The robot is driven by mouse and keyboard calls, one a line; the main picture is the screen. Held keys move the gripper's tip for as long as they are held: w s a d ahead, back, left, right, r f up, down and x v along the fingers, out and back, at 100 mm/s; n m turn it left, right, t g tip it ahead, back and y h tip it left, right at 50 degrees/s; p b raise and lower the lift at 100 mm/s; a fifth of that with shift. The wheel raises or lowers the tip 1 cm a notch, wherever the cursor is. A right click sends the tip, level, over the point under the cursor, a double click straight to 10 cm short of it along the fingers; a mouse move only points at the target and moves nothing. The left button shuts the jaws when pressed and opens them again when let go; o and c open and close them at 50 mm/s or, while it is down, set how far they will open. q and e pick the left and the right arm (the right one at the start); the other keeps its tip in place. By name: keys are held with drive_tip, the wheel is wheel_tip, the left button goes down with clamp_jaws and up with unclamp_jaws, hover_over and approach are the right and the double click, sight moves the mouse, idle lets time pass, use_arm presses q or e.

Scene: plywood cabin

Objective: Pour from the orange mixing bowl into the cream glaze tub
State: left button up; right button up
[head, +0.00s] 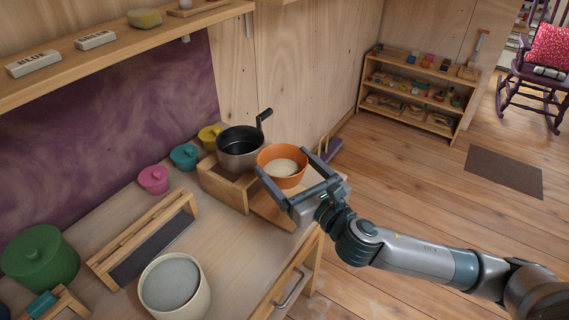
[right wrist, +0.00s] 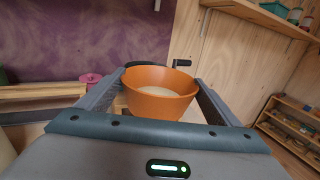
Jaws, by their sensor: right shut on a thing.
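The orange mixing bowl (head: 283,181) is upright between the fingers of my right gripper (head: 284,164), which is shut on it. Pale contents show inside, and the bowl looks level. It also fills the middle of the right wrist view (right wrist: 160,104), with a finger on each side. The cream glaze tub (head: 204,302) stands on the bench at the bottom of the head view, to the left of and nearer than the bowl. It is open, with a grey surface inside. My left gripper is not in view.
A dark pot (head: 240,157) with an upright handle stands on a wooden stand (head: 222,188) beside the bowl. A wooden rack (head: 140,235) lies behind the tub. Bench between bowl and tub is clear.

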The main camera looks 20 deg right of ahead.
sight(288, 186)
drive_tip(key=shift+m+h, duration=0.6)
drive_tip(key=shift+h, duration=0.1)
drive_tip(key=s+f, duration=0.1)
drive_tip(key=s, duration=0.1)
drive_tip(key=s+f, duration=0.1)
drive_tip(key=s, duration=0.1)
drive_tip(key=s+f, duration=0.1)
drive_tip(key=s, duration=0.1)
drive_tip(key=shift+a, duration=0.2)
drive_tip(key=s+d+f+m+h, duration=0.1)
drive_tip(key=s+d+h, duration=0.1)
drive_tip(key=s, duration=0.5)
drive_tip(key=shift+d+f+m+t+h, duration=0.2)
drive_tip(key=shift+d+m+t+h, duration=0.15)
drive_tip(key=shift+h, duration=0.25)
drive_tip(key=shift+s, duration=0.1)
